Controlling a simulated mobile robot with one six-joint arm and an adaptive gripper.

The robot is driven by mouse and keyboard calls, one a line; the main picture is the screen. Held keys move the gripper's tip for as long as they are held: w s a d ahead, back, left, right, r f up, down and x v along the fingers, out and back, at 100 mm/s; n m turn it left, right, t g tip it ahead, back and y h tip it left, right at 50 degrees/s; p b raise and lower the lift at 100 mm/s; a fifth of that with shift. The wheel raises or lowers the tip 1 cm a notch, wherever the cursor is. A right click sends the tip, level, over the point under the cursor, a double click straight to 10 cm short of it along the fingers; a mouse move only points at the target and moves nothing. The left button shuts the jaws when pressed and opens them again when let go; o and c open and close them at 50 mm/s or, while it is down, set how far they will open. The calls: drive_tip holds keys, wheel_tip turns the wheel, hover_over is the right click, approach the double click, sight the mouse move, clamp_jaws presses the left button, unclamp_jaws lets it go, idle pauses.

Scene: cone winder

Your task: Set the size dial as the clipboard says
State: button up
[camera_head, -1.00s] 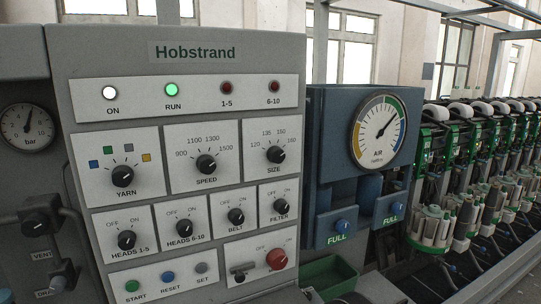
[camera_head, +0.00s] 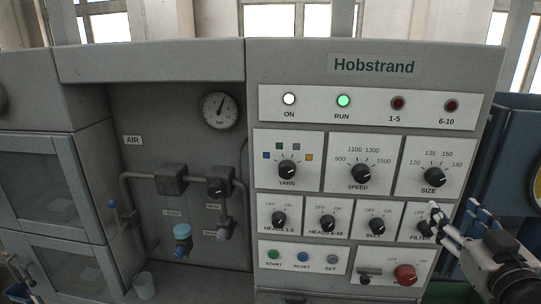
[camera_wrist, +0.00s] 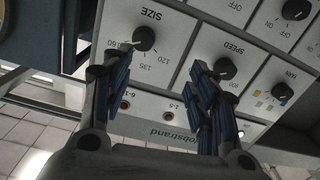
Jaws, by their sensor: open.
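The size dial (camera_head: 432,176) is a black knob on a white plate at the upper right of the grey Hobstrand panel, with numbers from 120 to 160 around it. In the wrist view the size dial (camera_wrist: 144,38) is near the top, its white mark seemingly towards the 160 side. My gripper (camera_head: 458,208) is open and empty, in front of the panel just below and right of the dial. In the wrist view its fingers (camera_wrist: 158,60) are spread, the left one close to the dial in the picture. Contact cannot be told. No clipboard is in view.
The speed dial (camera_head: 358,174) and yarn dial (camera_head: 287,170) are left of the size dial. The filter knob (camera_head: 419,225) is close below, partly behind my gripper. The red knob (camera_head: 405,274) is lower down. A blue unit (camera_head: 518,150) stands to the right.

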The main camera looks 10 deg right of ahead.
drive_tip(key=s+d+m, duration=0.2)
drive_tip(key=s, duration=0.3)
drive_tip(key=p, duration=0.8)
approach(438, 182)
drive_tip(key=x, duration=0.9)
drive_tip(key=shift+w+p, duration=0.3)
drive_tip(key=shift+p, duration=0.1)
drive_tip(key=shift+c, duration=0.5)
drive_tip(key=shift+n, duration=0.3)
drive_tip(key=c, duration=1)
